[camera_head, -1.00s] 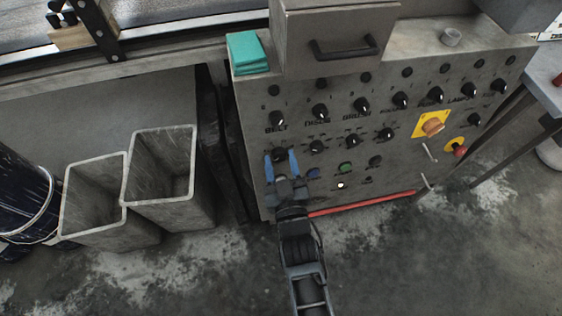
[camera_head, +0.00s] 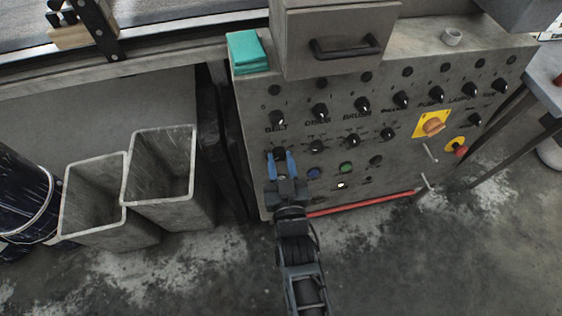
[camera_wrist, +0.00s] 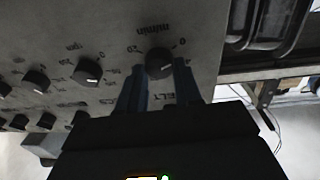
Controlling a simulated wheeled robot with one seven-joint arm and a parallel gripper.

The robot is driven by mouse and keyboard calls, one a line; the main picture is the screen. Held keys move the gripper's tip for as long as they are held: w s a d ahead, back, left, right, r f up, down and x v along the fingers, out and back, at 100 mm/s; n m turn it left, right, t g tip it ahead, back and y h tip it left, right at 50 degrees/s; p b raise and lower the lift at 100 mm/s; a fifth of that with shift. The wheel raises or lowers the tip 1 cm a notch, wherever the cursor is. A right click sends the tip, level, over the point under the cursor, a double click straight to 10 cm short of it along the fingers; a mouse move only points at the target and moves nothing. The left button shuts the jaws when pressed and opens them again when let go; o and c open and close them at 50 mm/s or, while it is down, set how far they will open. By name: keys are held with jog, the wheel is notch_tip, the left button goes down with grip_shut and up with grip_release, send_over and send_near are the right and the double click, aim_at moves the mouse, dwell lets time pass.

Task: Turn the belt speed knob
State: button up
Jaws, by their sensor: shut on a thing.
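The belt speed knob (camera_head: 278,153) is a round black knob on the grey control panel, below the word BELT in the head view. In the wrist view the knob (camera_wrist: 159,62) has a pale pointer mark, with a dial scale and "m/min" around it. My gripper (camera_head: 280,160) reaches up to it from below with blue fingers, one on each side. In the wrist view my gripper (camera_wrist: 159,72) is shut on the knob. The fingers and wrist hide part of the BELT label there.
The grey panel (camera_head: 250,175) carries several other black knobs, plus blue, green and white buttons. An orange knob on a yellow plate (camera_head: 432,125) is at the right. A handled box (camera_head: 335,25) juts out above. Two grey bins (camera_head: 165,215) stand left; the floor in front is clear.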

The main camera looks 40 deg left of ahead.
jog(key=m+h+p, duration=0.1)
jog(key=m, duration=0.3)
jog(key=shift+r, duration=0.15)
jog(key=m+h+p, duration=0.1)
jog(key=m+p, duration=0.1)
jog(key=m, duration=0.4)
jog(key=shift+p, duration=0.4)
jog(key=m+h+p, duration=0.1)
jog(key=m+p, duration=0.1)
jog(key=m, duration=0.2)
jog(key=shift+w+d+m, duration=0.1)
jog(key=shift+m, duration=0.3)
jog(key=shift+m+g+p, duration=0.4)
jog(key=shift+m+p, duration=0.2)
jog(key=shift+m, duration=1.4)
jog(key=o, duration=1)
jog(key=shift+p+v, duration=0.9)
jog(key=shift+v, duration=3)
